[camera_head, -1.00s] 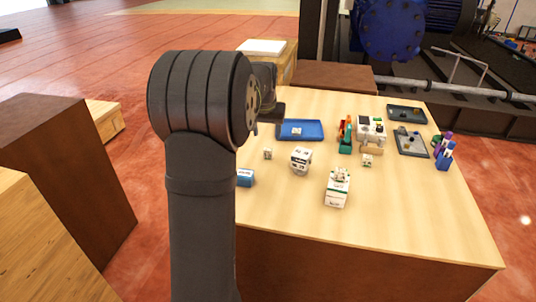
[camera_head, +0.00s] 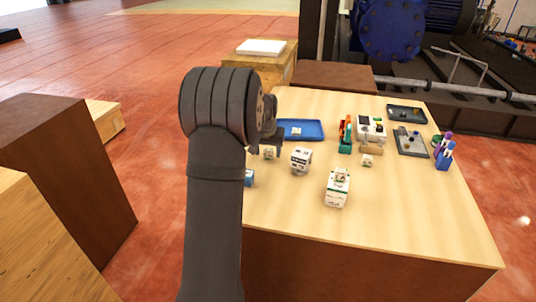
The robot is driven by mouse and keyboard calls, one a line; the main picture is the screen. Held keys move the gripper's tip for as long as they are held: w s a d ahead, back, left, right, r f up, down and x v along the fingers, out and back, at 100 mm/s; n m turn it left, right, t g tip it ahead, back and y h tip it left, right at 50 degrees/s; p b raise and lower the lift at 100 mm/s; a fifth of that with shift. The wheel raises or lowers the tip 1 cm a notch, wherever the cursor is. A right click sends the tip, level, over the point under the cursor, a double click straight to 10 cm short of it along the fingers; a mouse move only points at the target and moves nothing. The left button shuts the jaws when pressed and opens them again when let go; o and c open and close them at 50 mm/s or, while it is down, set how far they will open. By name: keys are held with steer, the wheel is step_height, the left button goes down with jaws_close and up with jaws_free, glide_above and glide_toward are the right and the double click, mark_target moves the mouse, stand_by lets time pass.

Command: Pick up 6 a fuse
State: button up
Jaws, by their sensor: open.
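Several small white block-like parts lie on the light wooden table (camera_head: 420,225). One small part (camera_head: 297,131) is in the blue tray (camera_head: 312,127), one (camera_head: 268,154) is beside my arm, and one (camera_head: 367,160) is in front of the white device. I cannot tell which of them is a fuse. My gripper (camera_head: 270,136) is at the left of the table, mostly hidden behind my own arm. It is above or near the small part beside my arm; nothing is seen held in it.
White boxy units (camera_head: 301,160) and (camera_head: 337,188) stand mid-table. A white device (camera_head: 371,130), green-orange parts (camera_head: 345,133), grey trays (camera_head: 411,142) and (camera_head: 406,114), and purple-blue parts (camera_head: 444,152) stand farther right. A blue block (camera_head: 248,178) is partly behind my arm. The front right is clear.

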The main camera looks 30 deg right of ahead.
steer(key=c, duration=1)
steer(key=shift+c, duration=0.2)
